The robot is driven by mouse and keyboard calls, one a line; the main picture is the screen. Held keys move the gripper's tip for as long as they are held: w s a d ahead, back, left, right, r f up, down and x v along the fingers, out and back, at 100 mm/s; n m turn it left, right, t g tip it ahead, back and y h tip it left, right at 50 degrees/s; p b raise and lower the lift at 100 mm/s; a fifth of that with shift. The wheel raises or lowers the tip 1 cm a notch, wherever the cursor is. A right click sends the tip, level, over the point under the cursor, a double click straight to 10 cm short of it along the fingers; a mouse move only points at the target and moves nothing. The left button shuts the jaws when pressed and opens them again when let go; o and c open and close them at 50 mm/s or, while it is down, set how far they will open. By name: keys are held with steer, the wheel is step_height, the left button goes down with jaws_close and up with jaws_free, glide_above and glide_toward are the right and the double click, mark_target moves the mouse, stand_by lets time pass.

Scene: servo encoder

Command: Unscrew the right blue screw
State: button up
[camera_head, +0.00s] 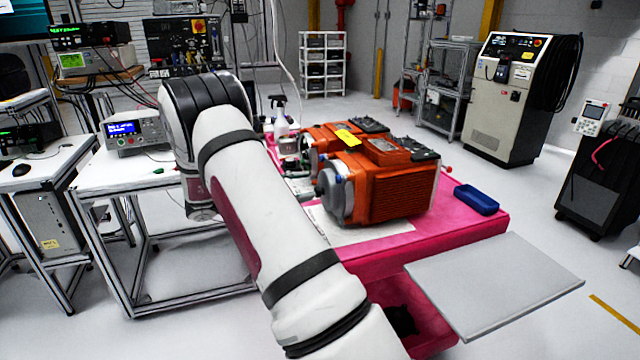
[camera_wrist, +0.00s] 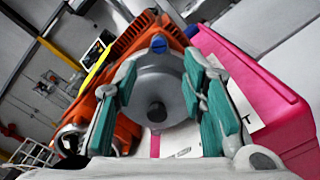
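A blue screw (camera_wrist: 158,44) shows in the wrist view at the top rim of the round grey end plate (camera_wrist: 172,80) of an orange servo motor (camera_wrist: 135,38). My gripper (camera_wrist: 160,66) is open and empty, its teal-padded fingers framing the plate, with the screw beyond the gap between the tips. Whether a finger touches the plate cannot be told. In the head view the near orange motor (camera_head: 392,192) lies on the pink table, its grey end facing left. My gripper is not visible there. Only one blue screw shows clearly, so its side cannot be told.
A second orange motor (camera_head: 322,134) lies just behind, with a yellow tag. A white spray bottle (camera_head: 281,120) stands behind. A grey flat panel (camera_head: 495,285) juts out at the front right.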

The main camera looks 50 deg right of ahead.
steer(key=shift+v, duration=1.9)
